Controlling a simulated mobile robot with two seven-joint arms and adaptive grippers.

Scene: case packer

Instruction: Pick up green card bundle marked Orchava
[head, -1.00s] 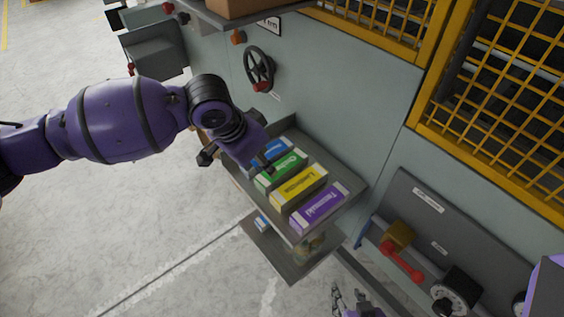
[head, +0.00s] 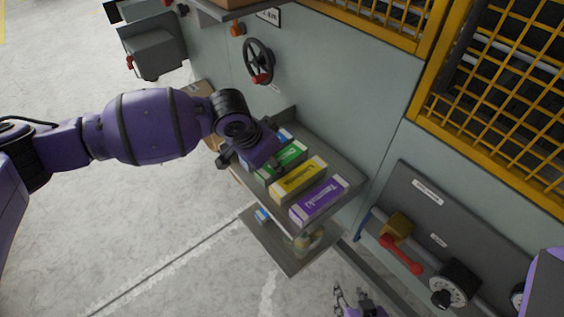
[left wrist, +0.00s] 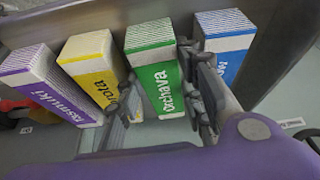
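The green card bundle marked Orchava (left wrist: 152,66) lies on a grey shelf (head: 338,211) between a yellow and a blue bundle. It also shows in the head view (head: 284,160), partly covered by my left gripper. My left gripper (left wrist: 160,90) is open at the bundle's near end. One finger shows on the yellow side and the other on the blue side; I cannot tell whether either touches. My right gripper (head: 354,298) is low at the bottom of the head view, open and empty, away from the shelf.
The yellow bundle (head: 299,179), purple bundle (head: 319,201) and blue bundle (left wrist: 226,42) share the shelf, with narrow gaps. The machine wall (head: 340,110) rises behind it. A lower shelf (head: 285,255) holds small items. A red handle (head: 402,255) and a dial are at the right.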

